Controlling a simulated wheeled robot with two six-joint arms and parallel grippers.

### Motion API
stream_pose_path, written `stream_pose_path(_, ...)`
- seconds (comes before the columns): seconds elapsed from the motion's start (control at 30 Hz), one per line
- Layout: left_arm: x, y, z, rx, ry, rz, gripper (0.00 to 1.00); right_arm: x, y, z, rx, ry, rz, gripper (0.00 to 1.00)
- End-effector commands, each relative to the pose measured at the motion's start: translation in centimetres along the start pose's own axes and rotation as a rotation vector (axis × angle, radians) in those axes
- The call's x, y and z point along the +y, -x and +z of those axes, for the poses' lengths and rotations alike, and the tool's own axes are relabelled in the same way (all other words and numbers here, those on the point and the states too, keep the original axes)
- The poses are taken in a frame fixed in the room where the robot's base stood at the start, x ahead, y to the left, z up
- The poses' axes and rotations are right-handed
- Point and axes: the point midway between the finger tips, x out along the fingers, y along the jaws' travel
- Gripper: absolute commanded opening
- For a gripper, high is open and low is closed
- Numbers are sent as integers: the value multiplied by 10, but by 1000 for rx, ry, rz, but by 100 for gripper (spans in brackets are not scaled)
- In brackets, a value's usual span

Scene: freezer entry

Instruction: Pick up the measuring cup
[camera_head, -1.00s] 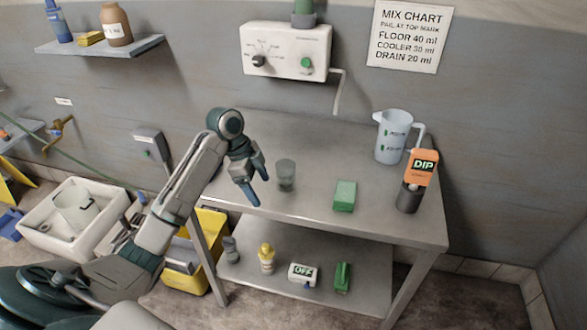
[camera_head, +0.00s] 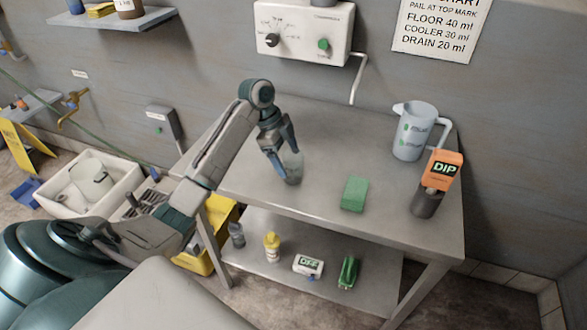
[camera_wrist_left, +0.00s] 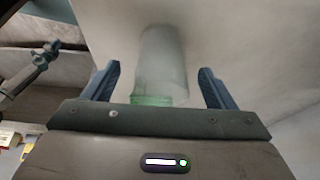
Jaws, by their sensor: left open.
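The measuring cup (camera_head: 293,172), a small clear grey tumbler, stands upright on the steel table near its left front edge. My left gripper (camera_head: 287,161) is open at the cup, and its fingers partly cover the cup in the head view. In the left wrist view the cup (camera_wrist_left: 160,62) lies between the two open blue fingers, with a gap on each side. A green band shows at its near end.
On the steel table (camera_head: 240,185) are a green block (camera_head: 354,194), a translucent jug with green marks (camera_head: 410,135) and a dark holder with an orange DIP label (camera_head: 427,203). Several items stand on the lower shelf (camera_head: 370,297). A white control box (camera_head: 303,30) hangs on the wall behind.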

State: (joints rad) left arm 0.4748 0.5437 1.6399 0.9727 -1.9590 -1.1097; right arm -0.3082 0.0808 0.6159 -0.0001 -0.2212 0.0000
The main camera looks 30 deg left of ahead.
Motion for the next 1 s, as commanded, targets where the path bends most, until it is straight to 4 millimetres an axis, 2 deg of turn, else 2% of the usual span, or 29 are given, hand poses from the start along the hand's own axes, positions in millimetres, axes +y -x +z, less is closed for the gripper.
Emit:
stream_pose_path(0.13,-1,-20,-2,2,3,6,79,3,16,-10,11,0,2,36)
stream_pose_path(0.3,-2,-42,-1,0,2,3,79,3,20,-15,18,0,2,36)
stream_pose_path(0.57,-2,-46,0,0,0,1,79,3,19,-13,16,0,2,36)
stream_pose_path(0.67,-2,-46,0,0,0,1,63,3,19,-13,15,0,1,36)
stream_pose_path(0.83,-2,-46,0,0,1,1,31,1,19,-12,15,-1,0,36)
stream_pose_path(1.0,-2,-46,0,0,1,1,31,-1,19,-11,13,-2,-3,36)
